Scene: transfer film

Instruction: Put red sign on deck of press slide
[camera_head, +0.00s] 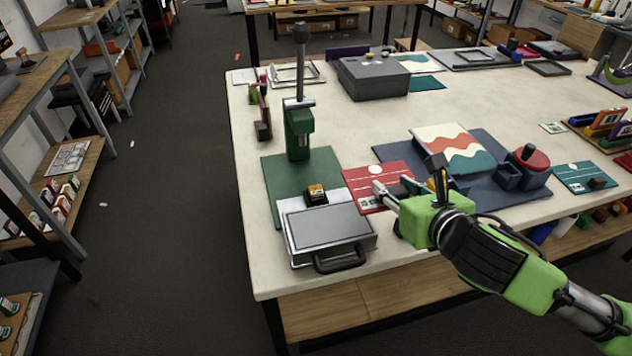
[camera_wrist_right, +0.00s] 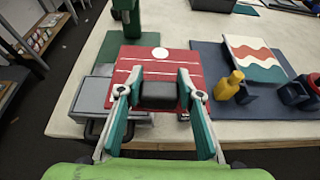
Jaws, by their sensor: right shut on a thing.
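The red sign (camera_head: 362,178) is a flat panel with white lines and a white dot. It shows ahead of my fingers in the right wrist view (camera_wrist_right: 150,62), with a black block (camera_wrist_right: 158,96) on its near part. My right gripper (camera_head: 408,185) is shut on that block, one finger on each side. Whether the sign touches the table is hard to tell. The press (camera_head: 298,130) is green with a tall column, left of the sign. Its slide has a flat grey deck (camera_head: 325,226) with a black handle at the front, left of my gripper. My left gripper is out of view.
A navy mat (camera_head: 480,197) right of the sign bears a wavy-patterned panel (camera_head: 452,146), a red-topped round pot (camera_head: 527,160) and a yellow bottle (camera_wrist_right: 230,84). A teal sign (camera_head: 578,175) lies farther right. A grey box (camera_head: 373,79) stands behind. The table's middle is clear.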

